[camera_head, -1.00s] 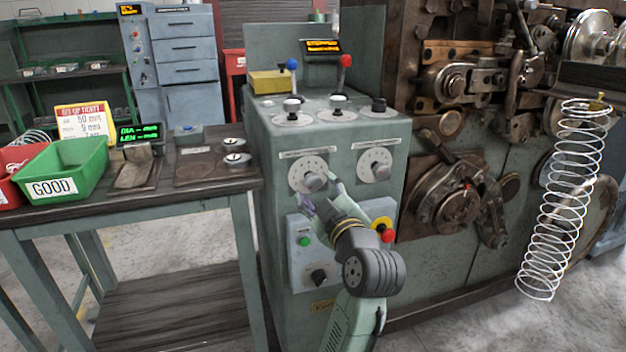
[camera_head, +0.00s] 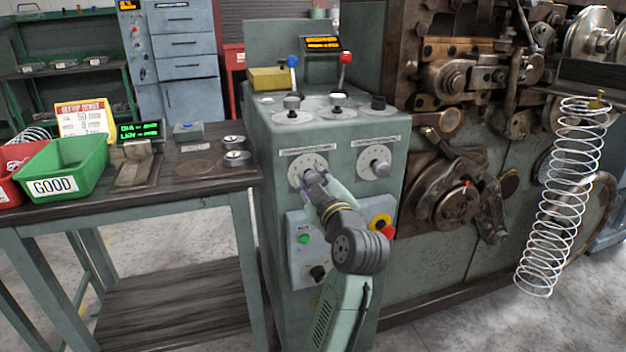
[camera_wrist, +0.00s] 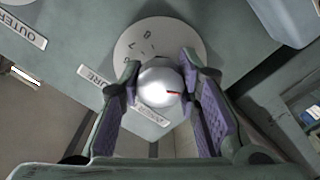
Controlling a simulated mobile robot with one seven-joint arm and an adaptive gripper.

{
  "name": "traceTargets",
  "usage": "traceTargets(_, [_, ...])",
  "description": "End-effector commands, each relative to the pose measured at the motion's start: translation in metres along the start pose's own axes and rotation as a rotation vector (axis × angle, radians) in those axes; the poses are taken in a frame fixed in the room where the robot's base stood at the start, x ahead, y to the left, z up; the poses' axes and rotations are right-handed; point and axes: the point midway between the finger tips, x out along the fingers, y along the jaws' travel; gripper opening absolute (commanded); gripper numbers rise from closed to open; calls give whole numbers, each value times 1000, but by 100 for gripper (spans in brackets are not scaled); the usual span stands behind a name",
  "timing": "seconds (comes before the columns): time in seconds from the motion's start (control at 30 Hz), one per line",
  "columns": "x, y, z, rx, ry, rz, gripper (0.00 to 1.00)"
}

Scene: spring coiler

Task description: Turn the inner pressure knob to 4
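The inner pressure knob (camera_head: 310,177) is the left one of two round knobs with pale dials on the front of the green cabinet. In the wrist view it is a pale round knob (camera_wrist: 161,85) with a short red mark pointing right. Its dial (camera_wrist: 150,42) shows behind it; the numbers are too small to read surely. My gripper (camera_wrist: 161,78) has one purple-padded finger on each side of the knob, both seeming to touch it. In the head view my gripper (camera_head: 312,183) partly covers the knob and dial.
The outer pressure knob (camera_head: 375,165) is close on the right. Below are a green button (camera_head: 304,239), a red stop button (camera_head: 387,231) and a black knob (camera_head: 317,272). More knobs sit on top, below an orange-lettered display (camera_head: 323,43). A workbench (camera_head: 215,186) stands left.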

Motion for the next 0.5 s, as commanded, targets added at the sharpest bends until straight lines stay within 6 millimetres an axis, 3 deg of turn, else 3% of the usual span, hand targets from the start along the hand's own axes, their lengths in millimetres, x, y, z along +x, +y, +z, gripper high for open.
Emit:
traceTargets(0.37, [0, 0, 0, 0, 0, -1, 2])
traceTargets(0.5, [0, 0, 0, 4, 0, -1, 2])
